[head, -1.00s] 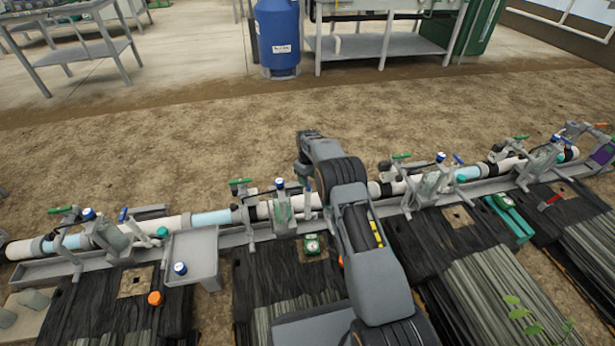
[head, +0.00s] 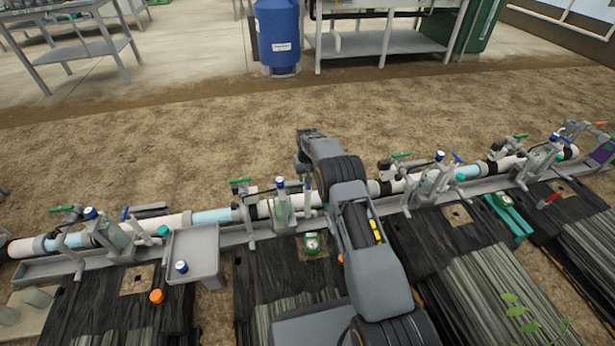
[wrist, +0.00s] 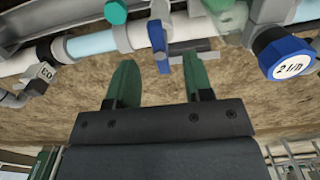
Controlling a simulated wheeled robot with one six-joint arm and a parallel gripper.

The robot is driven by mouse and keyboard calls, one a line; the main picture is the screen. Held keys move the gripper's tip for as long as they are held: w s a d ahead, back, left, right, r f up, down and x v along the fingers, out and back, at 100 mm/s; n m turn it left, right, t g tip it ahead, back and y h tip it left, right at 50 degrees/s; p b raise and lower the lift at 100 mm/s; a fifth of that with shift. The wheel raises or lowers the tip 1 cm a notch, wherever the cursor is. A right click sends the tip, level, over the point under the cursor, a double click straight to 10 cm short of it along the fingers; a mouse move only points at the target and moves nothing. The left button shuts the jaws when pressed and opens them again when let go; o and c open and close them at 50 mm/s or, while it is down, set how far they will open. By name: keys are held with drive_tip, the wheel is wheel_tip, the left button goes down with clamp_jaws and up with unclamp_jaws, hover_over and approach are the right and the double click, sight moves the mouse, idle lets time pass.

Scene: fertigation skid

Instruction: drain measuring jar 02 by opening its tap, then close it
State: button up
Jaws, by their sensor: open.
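Several clear measuring jars stand along the pipe line in the head view; their numbers are too small to read. The jar (head: 283,209) nearest my arm's end stands just left of it. In the head view my arm hides most of the gripper.
A blue knob marked "2 l/h" (wrist: 283,53) sits right of the fingers in the wrist view. The white pipe (wrist: 85,42) runs across above them.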

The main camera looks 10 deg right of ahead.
idle(0.4)
drive_tip(key=shift+f+b, duration=1.75)
drive_tip(key=shift+f, duration=0.55)
drive_tip(key=shift+c, duration=0.4)
clamp_jaws()
